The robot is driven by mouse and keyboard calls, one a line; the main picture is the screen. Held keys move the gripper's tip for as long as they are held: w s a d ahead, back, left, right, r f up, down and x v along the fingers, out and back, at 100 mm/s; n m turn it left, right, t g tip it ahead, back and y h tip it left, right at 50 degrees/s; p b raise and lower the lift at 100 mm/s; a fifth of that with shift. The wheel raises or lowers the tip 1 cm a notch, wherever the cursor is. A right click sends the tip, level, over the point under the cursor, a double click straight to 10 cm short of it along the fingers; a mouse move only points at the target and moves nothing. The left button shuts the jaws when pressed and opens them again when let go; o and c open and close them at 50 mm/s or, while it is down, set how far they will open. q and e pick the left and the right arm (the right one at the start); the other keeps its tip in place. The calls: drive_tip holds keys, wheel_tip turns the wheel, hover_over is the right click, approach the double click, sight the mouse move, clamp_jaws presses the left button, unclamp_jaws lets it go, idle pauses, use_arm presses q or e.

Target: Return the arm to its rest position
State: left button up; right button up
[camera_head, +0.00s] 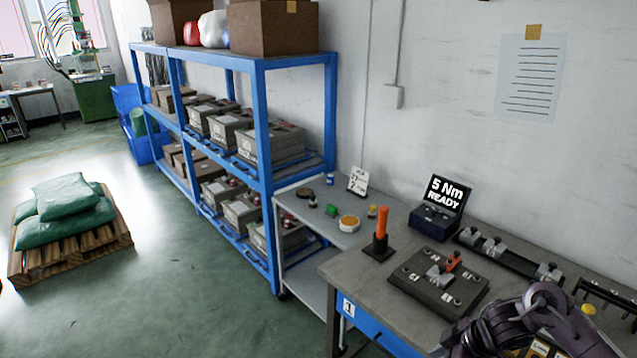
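My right arm (540,318) reaches in at the bottom right corner, in front of the workbench (345,270). It is dark with a purple tint, and its lower part is cut off by the picture's edge. Its fingers cannot be made out clearly, so whether it is open, shut or holding anything does not show. It overlaps the bench's near right part in the picture. A dark fixture plate (425,290) with metal clamps and an orange-red part (453,261) lies just beyond it to the left. My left gripper is not in view.
On the bench are an orange-handled tool (380,228) upright in a black stand, a display box (436,219) reading "5 Nm READY", and a dark rail (505,255) with metal parts. A blue shelf rack (262,130) and side table (300,225) stand left.

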wheel_tip(320, 180, down, 15)
drive_tip(key=a+m+t+y+b, duration=0.1)
drive_tip(key=a+m+t+b, duration=0.1)
drive_tip(key=a+m, duration=0.1)
drive_tip(key=s+f+m+h, duration=0.2)
drive_tip(key=s+f+m, duration=0.35)
drive_tip(key=f, duration=1.05)
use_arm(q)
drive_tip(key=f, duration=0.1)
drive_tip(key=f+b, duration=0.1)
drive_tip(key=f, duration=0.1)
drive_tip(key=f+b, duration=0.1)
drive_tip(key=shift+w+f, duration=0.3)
use_arm(e)
drive_tip(key=s+f+g+h, duration=0.1)
drive_tip(key=s+f, duration=0.5)
drive_tip(key=s, duration=0.5)
drive_tip(key=s+d+f+g+h, duration=0.1)
drive_tip(key=s+f, duration=0.5)
drive_tip(key=s, duration=0.6)
drive_tip(key=s+f+m+g+h, duration=0.1)
drive_tip(key=s+f+h, duration=0.1)
drive_tip(key=s+f, duration=0.4)
drive_tip(key=s, duration=0.5)
drive_tip(key=shift+s+d+g, duration=0.15)
drive_tip(key=shift+s+g, duration=0.15)
drive_tip(key=shift+s, duration=0.1)
